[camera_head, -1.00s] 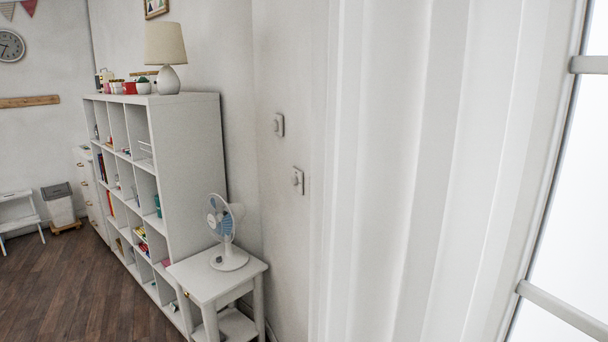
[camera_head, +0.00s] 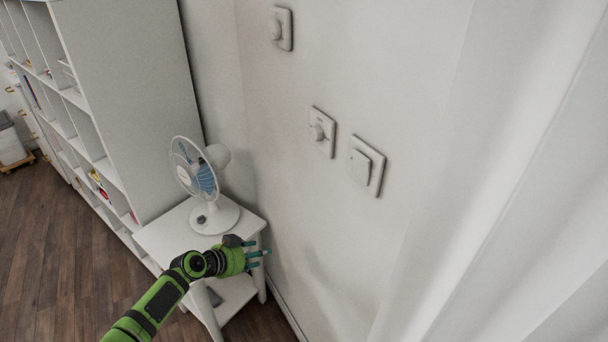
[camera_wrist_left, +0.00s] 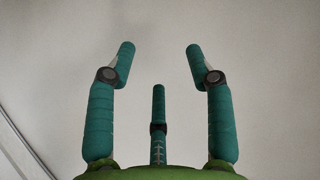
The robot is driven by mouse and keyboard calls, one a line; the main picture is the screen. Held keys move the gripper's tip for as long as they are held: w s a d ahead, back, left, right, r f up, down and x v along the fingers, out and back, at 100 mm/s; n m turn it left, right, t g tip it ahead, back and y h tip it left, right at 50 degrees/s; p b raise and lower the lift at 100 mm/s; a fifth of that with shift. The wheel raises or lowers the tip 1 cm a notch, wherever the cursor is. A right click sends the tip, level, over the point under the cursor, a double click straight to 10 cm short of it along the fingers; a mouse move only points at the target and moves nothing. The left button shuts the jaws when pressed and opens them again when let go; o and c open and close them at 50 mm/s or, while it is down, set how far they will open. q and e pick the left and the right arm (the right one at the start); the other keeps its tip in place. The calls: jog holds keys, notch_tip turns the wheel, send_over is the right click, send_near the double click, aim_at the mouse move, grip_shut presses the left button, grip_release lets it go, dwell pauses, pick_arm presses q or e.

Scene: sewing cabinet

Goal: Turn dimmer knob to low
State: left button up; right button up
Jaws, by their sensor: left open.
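Two round knobs on square white plates are on the wall in the head view. The upper knob (camera_head: 276,29) is near the top, and the lower knob (camera_head: 318,131) is further down and to the right. I cannot tell from their looks which one is the dimmer. My left gripper (camera_head: 262,258) is in front of the wall, below both knobs and apart from them. In the left wrist view my left gripper (camera_wrist_left: 158,62) is open and empty, its teal fingers spread before a bare pale wall. My right gripper is not in view.
A flat rocker switch (camera_head: 367,165) sits right of the lower knob. A fan (camera_head: 222,217) stands on a small white table (camera_head: 160,236) close to my left gripper. A white shelf (camera_head: 130,80) is at the left and a white curtain (camera_head: 530,150) at the right.

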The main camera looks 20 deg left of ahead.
aim_at(313, 134)
pick_arm(q)
jog(key=w+d+r+m+t+h, duration=0.1)
jog(key=w+d+r+m+h, duration=0.15)
jog(key=r, duration=0.75)
jog(key=w+d+r+m+t+h, duration=0.1)
jog(key=w+r+m+h, duration=0.15)
jog(key=r, duration=0.75)
jog(key=s+d+r+m+h, duration=0.2)
jog(key=r+m, duration=0.2)
jog(key=r, duration=0.4)
jog(key=s+d+r+m+h, duration=0.2)
jog(key=r+m, duration=0.1)
jog(key=r, duration=0.5)
jog(key=shift+g, duration=0.3)
jog(key=p+x, duration=0.4)
jog(key=x, duration=0.2)
jog(key=shift+w+r, duration=0.2)
jog(key=shift+w, duration=0.05)
jog(key=shift+w+d+f, duration=0.1)
jog(key=shift+w+d, duration=0.05)
jog(key=shift+d, duration=0.05)
jog(key=shift+f, duration=0.1)
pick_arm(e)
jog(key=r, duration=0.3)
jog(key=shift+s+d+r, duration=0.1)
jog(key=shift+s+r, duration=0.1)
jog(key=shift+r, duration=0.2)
pick_arm(q)
grip_shut()
